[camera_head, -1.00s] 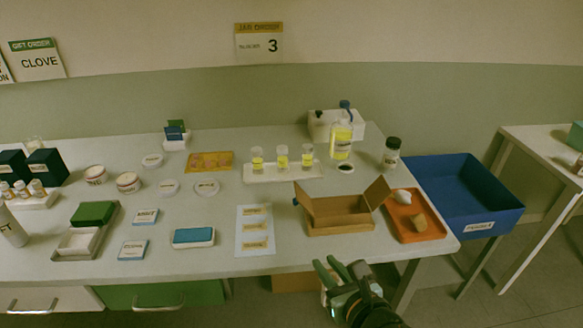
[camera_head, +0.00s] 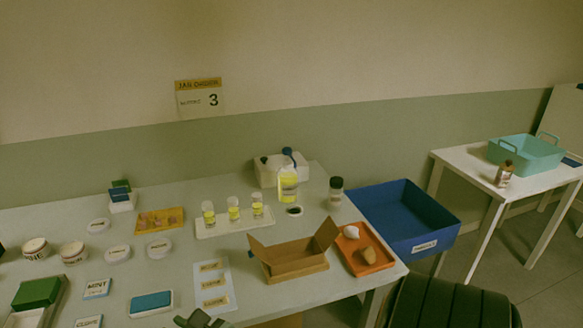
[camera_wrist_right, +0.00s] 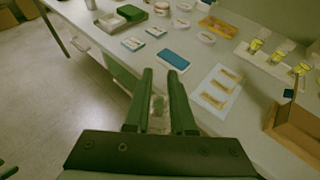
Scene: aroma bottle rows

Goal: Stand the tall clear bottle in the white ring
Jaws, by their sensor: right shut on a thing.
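My right gripper (camera_wrist_right: 162,90) is shut on a clear, see-through thing (camera_wrist_right: 157,112), seemingly the tall clear bottle, low between its fingers and partly hidden. The gripper is at the table's front edge; in the head view only part of it (camera_head: 202,319) shows at the bottom edge. I cannot surely tell which thing is the white ring. A small dark disc with a pale rim (camera_head: 294,210) lies before the yellow-filled bottle (camera_head: 288,185). Several round white pieces (camera_head: 118,253) lie at the left.
An open cardboard box (camera_head: 292,262), an orange tray (camera_head: 364,250) and a blue bin (camera_head: 408,220) are at the right. A white rack (camera_head: 235,224) holds three small yellow bottles. A side table (camera_head: 455,160) bears a teal basket (camera_head: 527,154) and a brown bottle (camera_head: 504,174).

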